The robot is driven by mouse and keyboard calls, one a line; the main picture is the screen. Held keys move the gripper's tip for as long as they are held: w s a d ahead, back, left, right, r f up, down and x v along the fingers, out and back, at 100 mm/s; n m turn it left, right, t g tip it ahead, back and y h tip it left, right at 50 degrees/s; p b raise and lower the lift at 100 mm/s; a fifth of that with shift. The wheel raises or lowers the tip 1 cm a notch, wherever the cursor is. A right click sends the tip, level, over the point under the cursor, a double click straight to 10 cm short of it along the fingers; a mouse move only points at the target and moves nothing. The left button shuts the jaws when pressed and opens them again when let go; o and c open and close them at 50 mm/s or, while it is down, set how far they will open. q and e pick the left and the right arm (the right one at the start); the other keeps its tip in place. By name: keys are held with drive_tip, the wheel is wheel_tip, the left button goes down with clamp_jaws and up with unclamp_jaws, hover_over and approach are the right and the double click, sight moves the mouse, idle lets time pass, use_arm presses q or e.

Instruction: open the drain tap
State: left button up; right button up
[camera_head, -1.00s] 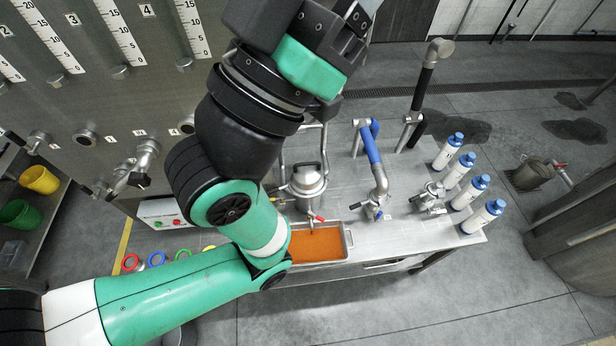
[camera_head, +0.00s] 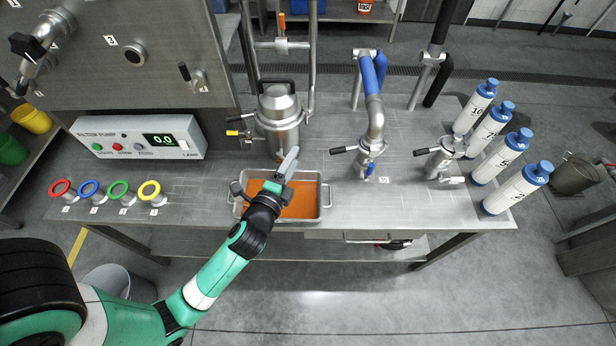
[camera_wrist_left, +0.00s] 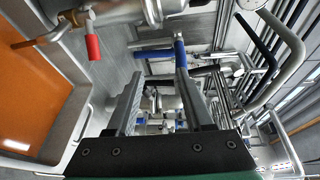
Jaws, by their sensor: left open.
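The steel mixer vessel (camera_head: 278,112) stands on the bench behind the tray of orange liquid (camera_head: 312,216). In the left wrist view the drain tap (camera_wrist_left: 118,14) shows at upper left, with a red handle (camera_wrist_left: 93,42) and a brass-coloured spout (camera_wrist_left: 38,42) reaching over the orange liquid. My left gripper (camera_head: 289,160) is over the tray, in front of the vessel, and hides the tap in the head view. In the wrist view its open, empty jaws (camera_wrist_left: 158,78) lie to the right of and below the red handle, apart from it. My right gripper is not in view.
A control box (camera_head: 140,138) and coloured rings (camera_head: 120,190) are at left. A yellow-handled valve (camera_head: 236,132) is on the vessel's left. A blue-handled pipe (camera_head: 374,100) and white filter bottles (camera_head: 497,150) stand at right. The bench between the tray and pipe is clear.

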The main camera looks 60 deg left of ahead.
use_arm(q)
drive_tip(key=s+a+f+g+b, duration=0.1)
drive_tip(key=s+f+b, duration=0.25)
drive_tip(key=f, duration=0.55)
drive_tip(key=b+x, duration=0.1)
drive_tip(key=x, duration=1)
drive_tip(key=shift+a, duration=0.5)
clamp_jaws()
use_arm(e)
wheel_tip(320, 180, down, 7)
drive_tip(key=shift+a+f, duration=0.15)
